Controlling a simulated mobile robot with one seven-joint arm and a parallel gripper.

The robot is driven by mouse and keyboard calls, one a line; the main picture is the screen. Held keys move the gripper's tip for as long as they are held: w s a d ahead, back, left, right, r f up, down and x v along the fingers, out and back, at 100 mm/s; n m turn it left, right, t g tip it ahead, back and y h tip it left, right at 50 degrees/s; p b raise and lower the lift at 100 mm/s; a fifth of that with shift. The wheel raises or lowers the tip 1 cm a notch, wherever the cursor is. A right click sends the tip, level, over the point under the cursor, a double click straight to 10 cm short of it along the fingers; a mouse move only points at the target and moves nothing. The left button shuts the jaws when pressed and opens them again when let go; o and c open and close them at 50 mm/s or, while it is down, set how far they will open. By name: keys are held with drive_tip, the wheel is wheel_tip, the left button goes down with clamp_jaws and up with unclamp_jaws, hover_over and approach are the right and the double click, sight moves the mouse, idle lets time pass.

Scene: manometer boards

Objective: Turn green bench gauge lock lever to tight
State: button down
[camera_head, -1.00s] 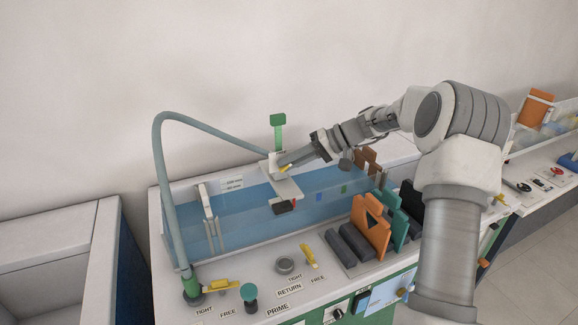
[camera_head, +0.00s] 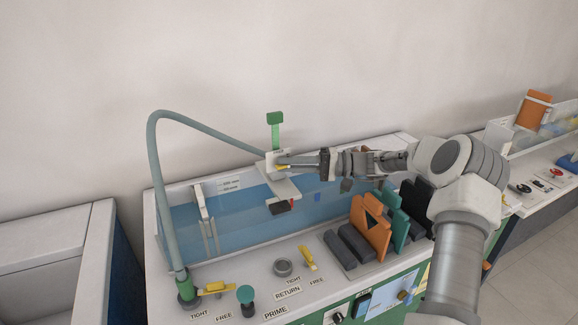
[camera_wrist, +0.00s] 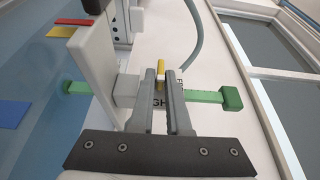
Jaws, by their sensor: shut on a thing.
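The green bench gauge shows in the head view as a green post with a square green head (camera_head: 275,118) above a white body (camera_head: 280,186) over the blue water tank. Its small yellow lock lever (camera_head: 281,166) sits on the white body at my gripper (camera_head: 287,162). In the wrist view the yellow lever (camera_wrist: 160,68) stands between the fingertips of my gripper (camera_wrist: 160,76), which is shut on it. Black lettering beneath is mostly hidden by the fingers; only "GH" and part of an "F" show. The green bar (camera_wrist: 200,96) runs crosswise behind the fingers.
Orange (camera_head: 371,228) and teal plates stand in a rack front right of the tank. A grey-green hose (camera_head: 152,180) arches over the left side. Two other yellow levers (camera_head: 213,287) (camera_head: 308,257) sit on the front deck. A white wall stands behind.

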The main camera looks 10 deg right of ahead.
idle(0.4)
drive_tip(key=c, duration=1)
unclamp_jaws()
drive_tip(key=shift+o, duration=0.2)
drive_tip(key=s+d, duration=0.3)
drive_tip(key=d, duration=1.4)
drive_tip(key=shift+s+f, duration=0.15)
drive_tip(key=shift+s, duration=0.05)
